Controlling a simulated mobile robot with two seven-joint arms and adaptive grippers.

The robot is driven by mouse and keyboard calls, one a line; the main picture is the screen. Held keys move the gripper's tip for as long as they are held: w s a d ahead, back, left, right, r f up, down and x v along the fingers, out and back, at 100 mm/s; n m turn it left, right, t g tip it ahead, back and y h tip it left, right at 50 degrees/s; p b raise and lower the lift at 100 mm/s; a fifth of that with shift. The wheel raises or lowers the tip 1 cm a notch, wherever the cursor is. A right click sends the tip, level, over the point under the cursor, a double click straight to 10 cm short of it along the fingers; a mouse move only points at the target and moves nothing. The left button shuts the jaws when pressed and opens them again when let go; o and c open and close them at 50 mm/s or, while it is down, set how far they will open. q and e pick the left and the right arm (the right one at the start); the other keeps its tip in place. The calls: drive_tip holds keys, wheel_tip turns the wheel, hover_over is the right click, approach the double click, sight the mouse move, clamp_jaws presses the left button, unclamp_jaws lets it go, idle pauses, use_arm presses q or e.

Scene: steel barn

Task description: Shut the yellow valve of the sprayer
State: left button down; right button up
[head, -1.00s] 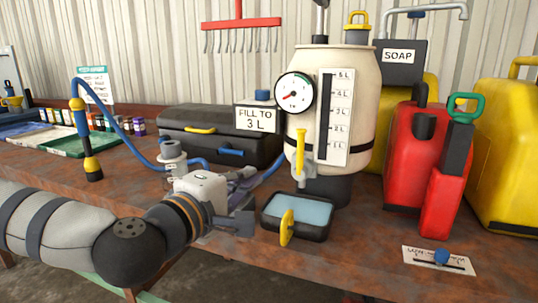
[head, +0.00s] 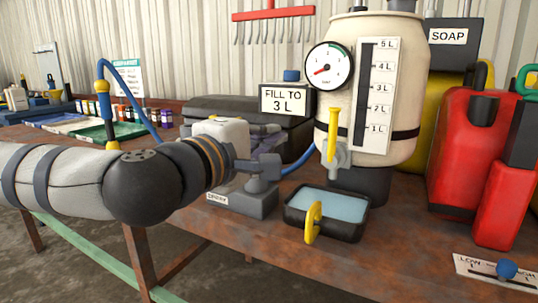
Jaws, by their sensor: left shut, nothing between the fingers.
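The sprayer is a cream tank (head: 340,90) with a round gauge (head: 327,66) and a litre scale. Its yellow valve lever (head: 333,128) stands upright above a small grey tap (head: 337,158) low on the tank's front. My left gripper (head: 265,169) is shut and empty, left of the tap and apart from it. It hangs over a grey block on the bench. My right gripper is not in view.
A "FILL TO 3 L" sign (head: 286,102) and black toolbox (head: 225,105) are behind my gripper. Red cans (head: 470,150) stand right.

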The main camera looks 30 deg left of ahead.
sight(333, 137)
use_arm(q)
drive_tip(key=w+d, duration=0.4)
drive_tip(key=w, duration=0.2)
drive_tip(key=shift+w+d+r, duration=0.25)
drive_tip(key=shift+w+r, duration=0.1)
drive_tip(key=shift+w, duration=0.05)
drive_tip(key=shift+w, duration=0.1)
